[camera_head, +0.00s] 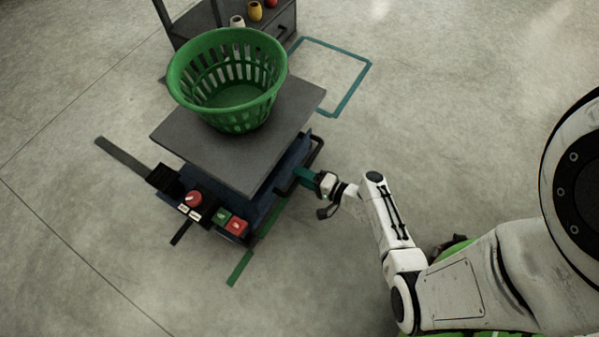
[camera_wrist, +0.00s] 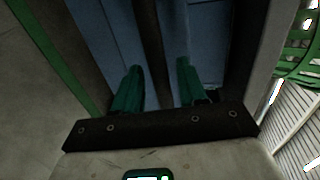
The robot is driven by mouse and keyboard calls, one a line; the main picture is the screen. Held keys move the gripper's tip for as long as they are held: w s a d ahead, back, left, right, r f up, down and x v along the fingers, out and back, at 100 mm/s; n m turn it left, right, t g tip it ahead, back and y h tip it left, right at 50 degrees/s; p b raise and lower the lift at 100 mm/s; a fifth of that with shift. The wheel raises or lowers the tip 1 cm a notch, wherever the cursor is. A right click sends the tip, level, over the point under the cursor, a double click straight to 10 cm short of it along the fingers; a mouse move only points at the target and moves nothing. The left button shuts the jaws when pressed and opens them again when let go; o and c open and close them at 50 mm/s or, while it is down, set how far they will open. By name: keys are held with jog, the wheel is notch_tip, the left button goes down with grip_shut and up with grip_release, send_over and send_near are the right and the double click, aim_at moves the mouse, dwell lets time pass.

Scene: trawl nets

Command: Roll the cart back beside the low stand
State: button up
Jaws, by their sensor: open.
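The cart (camera_head: 245,150), as I take it, has a flat grey top, a blue body and a black handle bar (camera_head: 317,152) on its right side. A green slatted basket (camera_head: 228,85) stands upright on the top. My gripper (camera_head: 303,174) is at the handle bar, its teal fingers open. In the wrist view the fingers (camera_wrist: 158,85) lie on either side of a dark bar (camera_wrist: 150,45), with gaps showing; the blue body is behind. A low dark stand (camera_head: 283,24), probably the task's stand, is behind the cart, partly hidden by the basket.
A teal outline (camera_head: 350,91) marks empty floor right of the stand. Small jars (camera_head: 255,11) stand on the stand. A panel with a red knob (camera_head: 193,198) and green and red buttons (camera_head: 236,225) is at the cart's front. A green floor strip (camera_head: 240,267) lies nearby.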

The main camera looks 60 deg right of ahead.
jog(key=shift+w+f, duration=0.1)
jog(key=shift+w, duration=0.5)
jog(key=shift+c, duration=0.4)
grip_shut()
